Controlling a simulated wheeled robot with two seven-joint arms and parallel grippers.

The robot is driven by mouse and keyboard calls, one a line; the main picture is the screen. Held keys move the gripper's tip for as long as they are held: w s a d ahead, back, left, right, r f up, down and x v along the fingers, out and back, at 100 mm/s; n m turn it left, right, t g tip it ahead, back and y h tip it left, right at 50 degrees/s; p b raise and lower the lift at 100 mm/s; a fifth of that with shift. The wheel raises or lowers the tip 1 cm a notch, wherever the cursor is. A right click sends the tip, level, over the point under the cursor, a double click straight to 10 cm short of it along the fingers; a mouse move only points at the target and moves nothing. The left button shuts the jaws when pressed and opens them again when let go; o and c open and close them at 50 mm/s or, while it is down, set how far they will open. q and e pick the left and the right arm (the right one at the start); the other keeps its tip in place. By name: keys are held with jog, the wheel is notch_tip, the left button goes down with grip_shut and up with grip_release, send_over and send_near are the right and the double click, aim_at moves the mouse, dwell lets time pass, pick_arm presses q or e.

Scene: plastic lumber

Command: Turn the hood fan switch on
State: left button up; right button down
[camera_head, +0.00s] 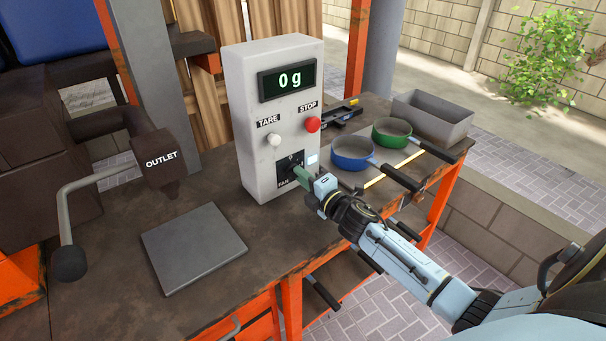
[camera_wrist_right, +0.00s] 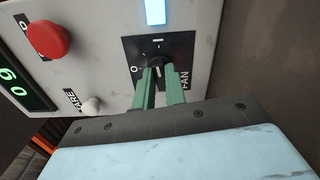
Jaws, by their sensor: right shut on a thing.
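The fan switch is a dark rotary knob on a black plate marked FAN (camera_head: 285,174), low on the front of the grey control box (camera_head: 262,220). In the right wrist view the black plate (camera_wrist_right: 183,50) shows an O mark and a line mark beside the knob (camera_wrist_right: 156,62). My right gripper (camera_head: 299,172) has its green fingers at the plate. In the right wrist view its fingertips (camera_wrist_right: 158,72) are on either side of the knob, shut on it. The fingers partly hide the knob, so its exact angle is hard to tell. My left gripper is not in view.
The box has a display reading 0 g (camera_head: 287,80), a white TARE button (camera_head: 274,139) and a red STOP button (camera_head: 313,124). A lit pale square (camera_wrist_right: 155,11) is beside the fan plate. Blue (camera_head: 352,163) and green (camera_head: 391,140) pans stand right. A metal plate (camera_head: 194,247) lies left.

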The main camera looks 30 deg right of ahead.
jog(key=shift+m, duration=0.5)
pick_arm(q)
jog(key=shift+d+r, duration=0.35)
pick_arm(e)
jog(key=shift+m, duration=0.3)
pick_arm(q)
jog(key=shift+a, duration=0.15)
pick_arm(e)
jog(key=shift+f, duration=0.1)
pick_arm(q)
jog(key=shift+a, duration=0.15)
pick_arm(e)
jog(key=c, duration=1.4)
grip_release()
jog(key=shift+c, duration=0.2)
pick_arm(q)
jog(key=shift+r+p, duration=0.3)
jog(key=shift+p, duration=0.25)
pick_arm(e)
jog(key=s, duration=0.9)
jog(key=s+d, duration=0.1)
jog(key=s, duration=0.3)
jog(key=shift+s, duration=0.2)
